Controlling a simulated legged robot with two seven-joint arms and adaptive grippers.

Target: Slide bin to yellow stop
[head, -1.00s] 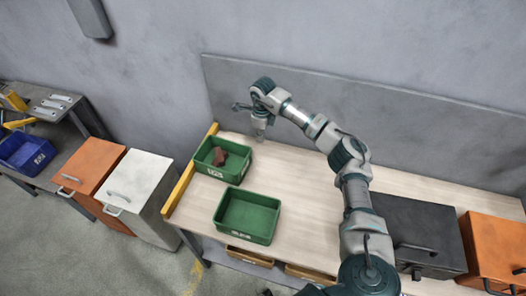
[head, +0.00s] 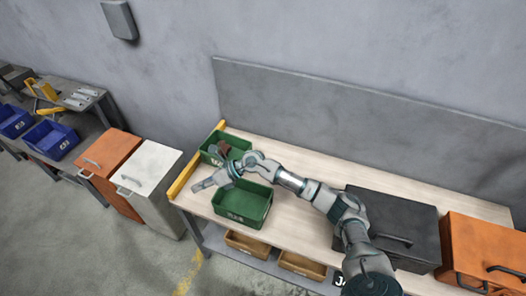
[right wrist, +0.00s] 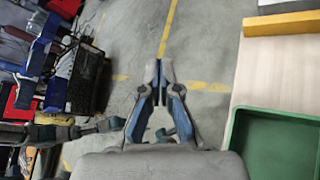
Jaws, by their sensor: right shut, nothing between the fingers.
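The yellow stop (head: 195,162) is a bar along the table's left end; it also shows in the right wrist view (right wrist: 282,23). One green bin (head: 209,157) with a brown lump (head: 223,148) in it stands at the back beside the stop. A second green bin (head: 243,205), seemingly empty, stands nearer the front, apart from the stop; a green bin shows in the right wrist view (right wrist: 278,150). My right gripper (head: 197,187) is shut and empty, between the front bin and the stop in the head view.
The wooden table top (head: 305,150) is clear along the back. A black box (head: 392,225) and an orange box (head: 485,245) stand at its right. Tan bins (head: 250,243) sit below. White (head: 148,170) and orange (head: 110,150) cabinets stand left of the table.

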